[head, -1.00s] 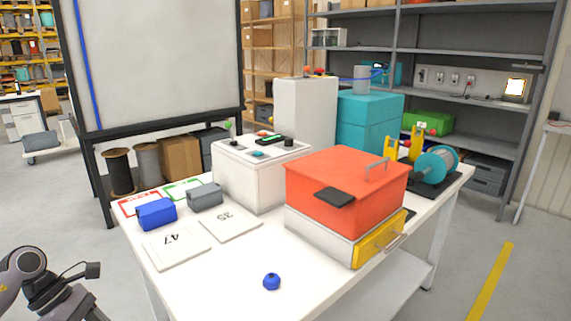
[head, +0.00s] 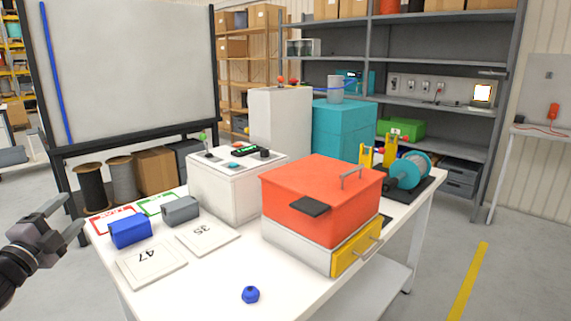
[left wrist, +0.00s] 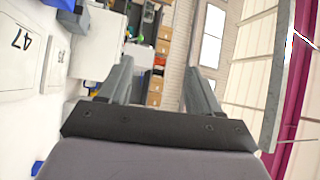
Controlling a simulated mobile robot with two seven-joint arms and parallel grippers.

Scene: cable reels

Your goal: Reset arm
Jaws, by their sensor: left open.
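My left gripper (head: 62,222) is at the left edge of the head view, beside the left end of the white table (head: 215,280). Its two fingers are apart, with nothing between them. In the left wrist view the open fingers (left wrist: 155,85) also show empty, with shelves and boxes far behind them. My right gripper is not in view.
On the table are a blue block (head: 130,231), a grey block (head: 180,211), plates marked 47 (head: 150,265) and 35 (head: 208,238), a small blue knob-like piece (head: 250,295), a red box (head: 318,195) over a yellow drawer (head: 356,249), and a teal reel (head: 410,170).

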